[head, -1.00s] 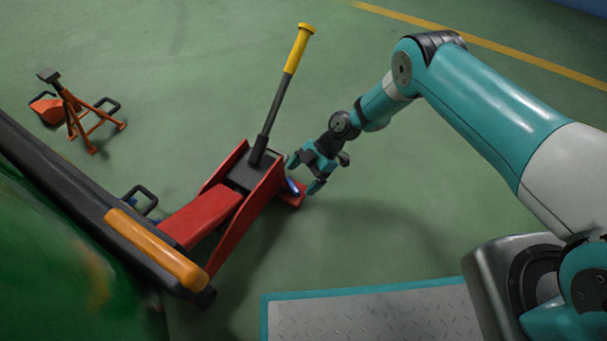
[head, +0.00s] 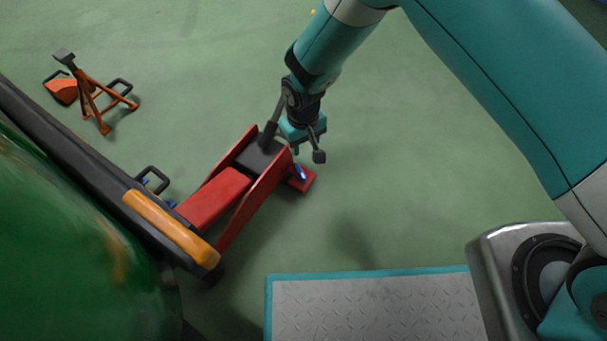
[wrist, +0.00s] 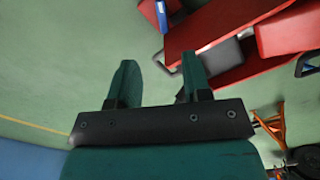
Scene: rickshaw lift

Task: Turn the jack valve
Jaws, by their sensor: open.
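The red floor jack (head: 216,198) stands on the green floor, its front end by the green vehicle's bumper. A small blue piece (head: 299,172), which looks like the jack valve, sits at the jack's rear end; it also shows at the top of the wrist view (wrist: 162,17). My gripper (head: 305,154) is just above and beside the jack's rear, close to the blue piece. In the wrist view its two fingers (wrist: 160,80) are spread with nothing between them. I cannot tell whether a finger touches the jack. The jack's handle (head: 270,132) is mostly hidden behind my arm.
A dark bumper with an orange pad (head: 168,228) edges the green vehicle (head: 70,240) at the left. Orange jack stands (head: 92,95) are at the upper left. A metal tread platform (head: 370,310) lies in front. The floor right of the jack is clear.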

